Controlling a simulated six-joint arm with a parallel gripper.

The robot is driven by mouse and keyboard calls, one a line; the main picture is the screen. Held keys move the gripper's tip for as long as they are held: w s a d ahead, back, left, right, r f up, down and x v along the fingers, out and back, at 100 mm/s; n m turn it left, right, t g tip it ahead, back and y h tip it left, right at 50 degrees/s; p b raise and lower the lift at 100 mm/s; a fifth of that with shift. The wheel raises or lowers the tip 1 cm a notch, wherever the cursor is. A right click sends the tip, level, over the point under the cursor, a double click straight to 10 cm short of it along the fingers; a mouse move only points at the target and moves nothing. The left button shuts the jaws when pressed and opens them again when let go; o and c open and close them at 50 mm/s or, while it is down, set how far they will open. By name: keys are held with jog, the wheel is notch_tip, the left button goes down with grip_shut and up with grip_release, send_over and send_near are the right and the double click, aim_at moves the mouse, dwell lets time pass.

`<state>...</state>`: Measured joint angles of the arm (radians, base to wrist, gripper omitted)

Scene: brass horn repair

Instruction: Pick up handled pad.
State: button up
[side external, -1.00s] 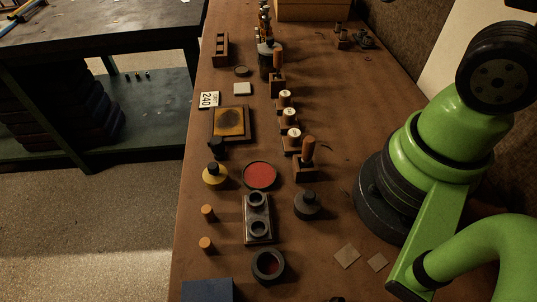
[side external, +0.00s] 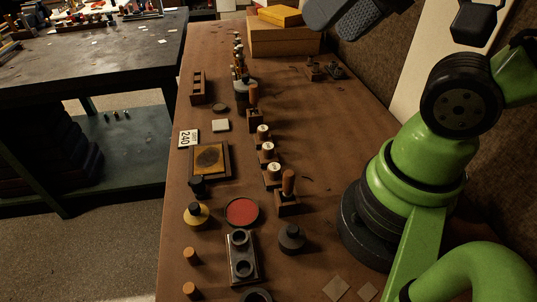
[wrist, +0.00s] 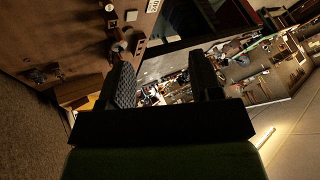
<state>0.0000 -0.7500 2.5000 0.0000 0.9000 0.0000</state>
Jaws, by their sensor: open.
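Two dark blocks with upright orange-brown handles stand on the brown bench in the side view. The nearer handled block (side external: 288,204) is right of the red disc, and the farther one (side external: 253,110) is beside a dark bottle. I cannot tell which is the handled pad. My gripper (side external: 345,20) shows partly at the top edge, high above the far bench and well away from both. In the wrist view its fingers (wrist: 163,85) are spread with nothing between them. Neither handled block can be clearly made out there.
White-topped pieces (side external: 268,150) stand in a row between the handled blocks. A red disc (side external: 242,212), a yellow jar (side external: 196,214), a dark pot (side external: 291,239) and a two-ring block (side external: 233,272) stand nearby. Boxes (side external: 283,39) sit at the back. The bench's right middle is mostly clear.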

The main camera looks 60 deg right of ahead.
jog(key=m+g+h, duration=0.2)
jog(key=g, duration=0.5)
send_over(268, 145)
notch_tip(268, 145, down, 19)
jog(key=f, duration=0.4)
jog(key=shift+s+d+f, duration=0.15)
jog(key=shift+d+f, duration=0.15)
jog(key=shift+f, duration=0.05)
jog(key=shift+a+f, duration=0.2)
jog(key=shift+f, duration=1.2)
jog(key=shift+a+f, duration=0.15)
jog(key=shift+f, duration=1.25)
jog(key=c, duration=1)
jog(key=shift+r, duration=0.1)
